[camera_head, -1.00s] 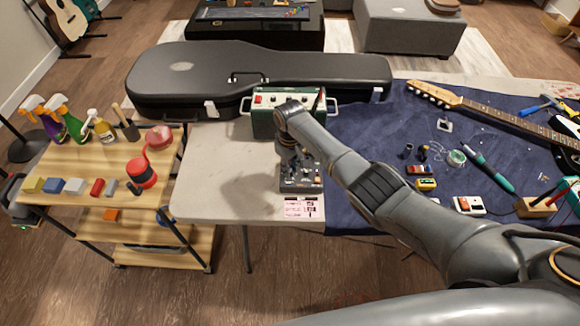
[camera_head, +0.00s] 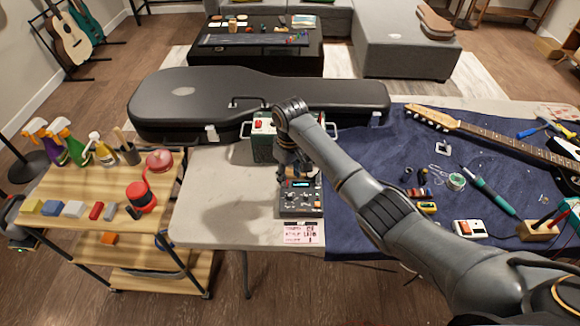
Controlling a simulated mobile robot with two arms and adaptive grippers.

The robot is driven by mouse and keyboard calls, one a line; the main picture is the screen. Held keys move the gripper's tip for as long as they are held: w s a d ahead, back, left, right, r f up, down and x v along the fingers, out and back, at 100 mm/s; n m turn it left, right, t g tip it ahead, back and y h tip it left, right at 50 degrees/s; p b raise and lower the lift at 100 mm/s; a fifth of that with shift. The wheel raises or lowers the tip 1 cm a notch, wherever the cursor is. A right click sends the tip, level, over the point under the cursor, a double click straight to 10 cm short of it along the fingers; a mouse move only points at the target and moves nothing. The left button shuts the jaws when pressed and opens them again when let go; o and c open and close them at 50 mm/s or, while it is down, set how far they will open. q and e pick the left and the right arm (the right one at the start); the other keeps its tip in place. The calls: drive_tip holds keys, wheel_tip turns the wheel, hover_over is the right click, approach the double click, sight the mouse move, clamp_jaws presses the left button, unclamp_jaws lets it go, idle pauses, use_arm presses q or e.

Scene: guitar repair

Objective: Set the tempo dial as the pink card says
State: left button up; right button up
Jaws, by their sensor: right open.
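A grey control box (camera_head: 301,204) with small knobs and a lit display stands on the pale table near its front edge. Which knob is the tempo dial is too small to tell. The pink card (camera_head: 300,234) lies just in front of the box, with dark printed lines that I cannot read surely. My right gripper (camera_head: 293,173) points down at the back edge of the box. It is open, and its fingers are small and partly hidden by my arm. I cannot tell whether they touch the box. My left gripper is not in view.
A green amplifier-like box (camera_head: 262,148) stands behind, partly hidden by my right arm. A black guitar case (camera_head: 190,100) lies along the back. A guitar (camera_head: 490,132) and several tools lie on the blue cloth (camera_head: 380,150) at right. The pale table (camera_head: 225,190) is clear left of the control box.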

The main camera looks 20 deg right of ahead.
wheel_tip(320, 180, up, 4)
drive_tip(key=shift+f, duration=0.15)
idle(0.5)
